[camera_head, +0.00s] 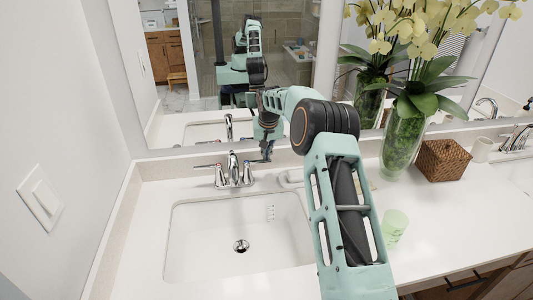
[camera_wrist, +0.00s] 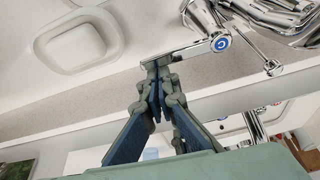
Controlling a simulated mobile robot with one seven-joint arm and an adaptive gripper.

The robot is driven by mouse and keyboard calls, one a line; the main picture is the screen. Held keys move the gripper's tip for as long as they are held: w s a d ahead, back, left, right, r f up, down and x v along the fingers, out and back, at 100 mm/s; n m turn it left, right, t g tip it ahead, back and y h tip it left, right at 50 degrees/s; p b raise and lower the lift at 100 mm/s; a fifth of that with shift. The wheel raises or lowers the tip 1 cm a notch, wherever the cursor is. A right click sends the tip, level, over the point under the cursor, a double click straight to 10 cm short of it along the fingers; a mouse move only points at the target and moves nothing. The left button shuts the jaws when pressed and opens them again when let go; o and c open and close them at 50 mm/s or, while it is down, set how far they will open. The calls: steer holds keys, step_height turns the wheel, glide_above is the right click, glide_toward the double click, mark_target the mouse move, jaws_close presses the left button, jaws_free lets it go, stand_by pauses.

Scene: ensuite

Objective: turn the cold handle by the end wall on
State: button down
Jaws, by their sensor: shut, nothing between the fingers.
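The chrome tap (camera_head: 234,170) with two lever handles stands behind the sink beside the left wall. Its right lever is the cold handle (camera_head: 248,168). In the wrist view the cold handle (camera_wrist: 221,43) has a cap with a blue C, and its lever reaches left towards my fingers. My gripper (camera_head: 266,158) is at the outer end of this lever. In the wrist view my gripper (camera_wrist: 155,68) is shut and empty, its tips overlapping the lever's end. I cannot tell if they touch it. No water shows from the spout.
The white basin (camera_head: 185,235) lies in front of the tap. A white soap dish (camera_wrist: 75,47) sits beside the cold lever. The mirror (camera_head: 180,120) rises close behind. A glass vase (camera_head: 402,145), a woven box (camera_head: 441,160) and a green cup (camera_head: 394,226) stand to the right.

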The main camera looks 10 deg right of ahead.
steer(key=s+m+b, duration=0.1)
steer(key=s+m+h+b, duration=0.1)
steer(key=m+b, duration=0.1)
steer(key=shift+s+f+b, duration=0.2)
steer(key=shift+s+b, duration=0.05)
steer(key=shift+b, duration=0.05)
steer(key=shift+s+r, duration=0.2)
steer(key=shift+s, duration=0.2)
